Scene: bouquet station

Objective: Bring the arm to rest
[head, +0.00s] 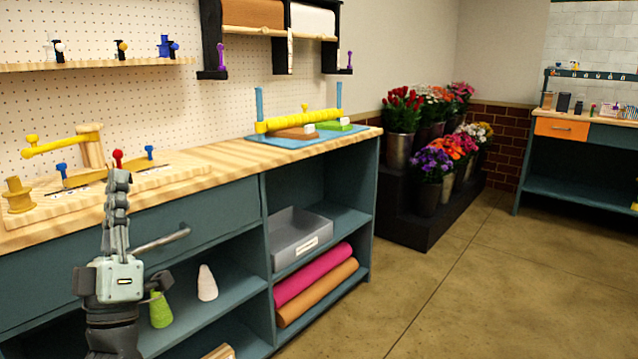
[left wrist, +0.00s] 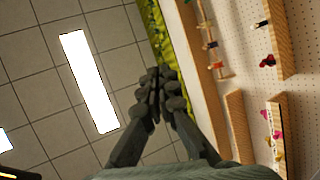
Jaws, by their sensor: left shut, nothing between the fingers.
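My left gripper (head: 119,180) points upward in front of the left part of the workbench (head: 220,165). Its fingers are together with nothing between them. In the left wrist view the closed fingers of the left gripper (left wrist: 160,80) show against the ceiling and the wall. My right gripper is in neither view.
A drawer handle (head: 163,240) is just right of my left gripper. A wooden board with yellow, red and blue fittings (head: 125,188) lies on the bench behind it. Flower buckets (head: 430,195) stand on a dark stepped stand. The floor (head: 460,275) at right is clear.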

